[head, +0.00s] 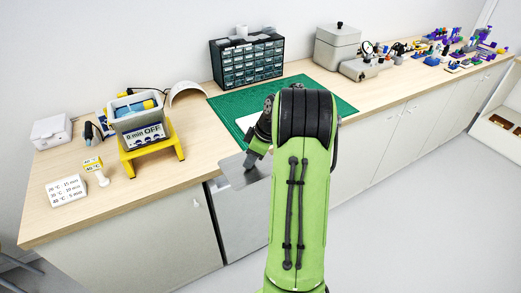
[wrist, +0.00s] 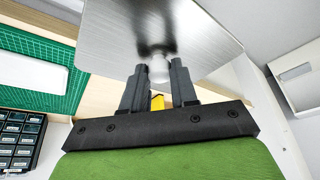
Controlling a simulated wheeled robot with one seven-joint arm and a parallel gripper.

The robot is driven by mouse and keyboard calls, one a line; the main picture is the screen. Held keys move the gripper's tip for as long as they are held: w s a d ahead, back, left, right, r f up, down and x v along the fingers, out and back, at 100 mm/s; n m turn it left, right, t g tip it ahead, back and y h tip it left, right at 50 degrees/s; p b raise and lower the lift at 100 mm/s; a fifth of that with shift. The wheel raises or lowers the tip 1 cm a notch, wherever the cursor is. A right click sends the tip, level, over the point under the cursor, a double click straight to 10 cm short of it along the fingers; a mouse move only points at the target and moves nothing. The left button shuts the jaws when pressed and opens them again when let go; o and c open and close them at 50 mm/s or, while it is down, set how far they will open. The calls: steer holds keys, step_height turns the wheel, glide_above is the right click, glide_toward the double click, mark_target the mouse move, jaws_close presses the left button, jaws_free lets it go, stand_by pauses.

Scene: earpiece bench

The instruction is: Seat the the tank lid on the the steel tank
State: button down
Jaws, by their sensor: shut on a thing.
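The tank lid (wrist: 165,35) is a flat brushed-steel plate with a small pale knob (wrist: 160,72). In the wrist view my gripper (wrist: 160,78) is shut on that knob, and the plate spans the top of the picture. In the head view my gripper (head: 253,158) is by the bench's front edge, with the lid (head: 238,172) partly showing beneath it. The steel tank seems to be the open grey box (head: 128,122) on a yellow stand at the left, its front reading "0 min OFF". The lid is apart from it, to its right. My arm hides part of the lid.
A yellow-and-blue item (head: 135,107) shows in the box's opening. A white arched piece (head: 187,92) stands behind the box, towards the green mat (head: 222,108). A drawer cabinet (head: 247,62) stands at the back.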

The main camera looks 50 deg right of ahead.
steer(key=w+a+f+m, duration=0.2)
steer(key=a+f, duration=0.2)
steer(key=a, duration=0.5)
steer(key=w+a+f+m+h, duration=0.1)
steer(key=a+f, duration=0.3)
steer(key=a, duration=0.5)
steer(key=w+a+f+m+h, duration=0.1)
steer(key=a+f, duration=0.3)
steer(key=a, duration=0.5)
steer(key=shift+w+a+f+m+t, duration=0.3)
steer(key=shift+w+f+m+t, duration=0.1)
steer(key=shift+w+m, duration=0.4)
